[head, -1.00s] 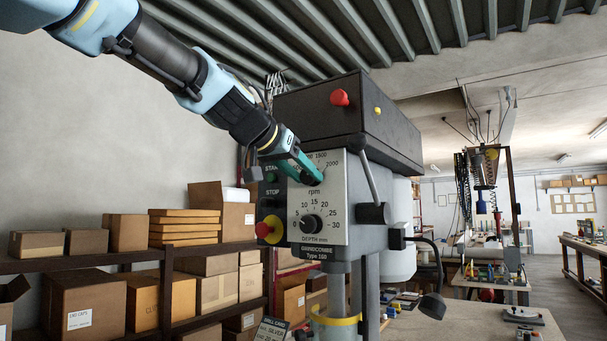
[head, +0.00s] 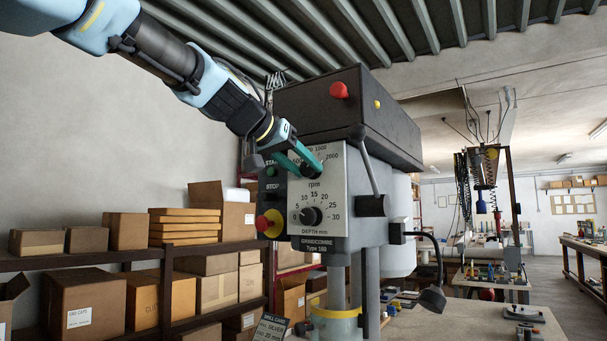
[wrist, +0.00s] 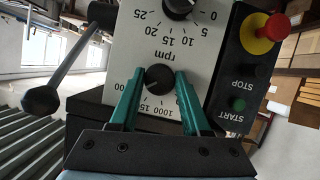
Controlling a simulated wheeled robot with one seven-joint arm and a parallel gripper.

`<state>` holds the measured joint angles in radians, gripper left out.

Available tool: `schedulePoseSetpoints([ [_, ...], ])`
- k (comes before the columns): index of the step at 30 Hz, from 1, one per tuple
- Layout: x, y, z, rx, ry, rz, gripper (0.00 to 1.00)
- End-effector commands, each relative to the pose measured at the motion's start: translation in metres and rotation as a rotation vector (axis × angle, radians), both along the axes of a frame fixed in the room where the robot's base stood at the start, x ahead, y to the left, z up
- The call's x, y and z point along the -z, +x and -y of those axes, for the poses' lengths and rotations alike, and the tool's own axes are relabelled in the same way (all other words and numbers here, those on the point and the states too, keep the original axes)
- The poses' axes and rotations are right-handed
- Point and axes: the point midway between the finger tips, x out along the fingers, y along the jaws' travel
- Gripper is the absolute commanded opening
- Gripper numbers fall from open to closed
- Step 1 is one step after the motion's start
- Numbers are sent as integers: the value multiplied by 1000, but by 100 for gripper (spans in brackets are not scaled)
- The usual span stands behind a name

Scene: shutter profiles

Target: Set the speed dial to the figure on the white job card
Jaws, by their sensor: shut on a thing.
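The speed dial's dark knob (wrist: 160,78) sits on the drill's pale front plate (head: 331,190), above the depth dial (head: 311,216). My gripper (head: 314,169) has its teal fingers on both sides of the knob, shut on it; the wrist view shows this too (wrist: 159,80). The rpm figures around the knob are partly covered by my fingers; 1000 and 2000 can be made out. The knob's pointer cannot be read. A dark card (head: 270,329) with pale print stands at the bottom edge, cut off. No white job card can be made out.
A red and yellow stop button (head: 270,224) and a green START button (wrist: 238,104) lie beside the plate. A lever (head: 366,170) juts out on the right. Shelves of boxes (head: 87,300) stand left, and a bench (head: 460,328) lies right.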

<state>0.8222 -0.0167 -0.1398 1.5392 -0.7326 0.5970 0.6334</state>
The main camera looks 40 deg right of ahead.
Motion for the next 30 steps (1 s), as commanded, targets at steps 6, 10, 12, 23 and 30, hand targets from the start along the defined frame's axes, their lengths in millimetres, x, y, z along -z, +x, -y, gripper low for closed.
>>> schedulePoseSetpoints([
  [6, 6, 2, 0, -2, -51, -182, 0],
  [10, 6, 3, -1, -1, -82, -301, 0],
  [12, 6, 3, -1, -2, -99, -365, 0],
  [23, 7, 4, -1, -1, -184, -698, 0],
  [30, 7, 4, -1, -1, -239, -905, 0],
])
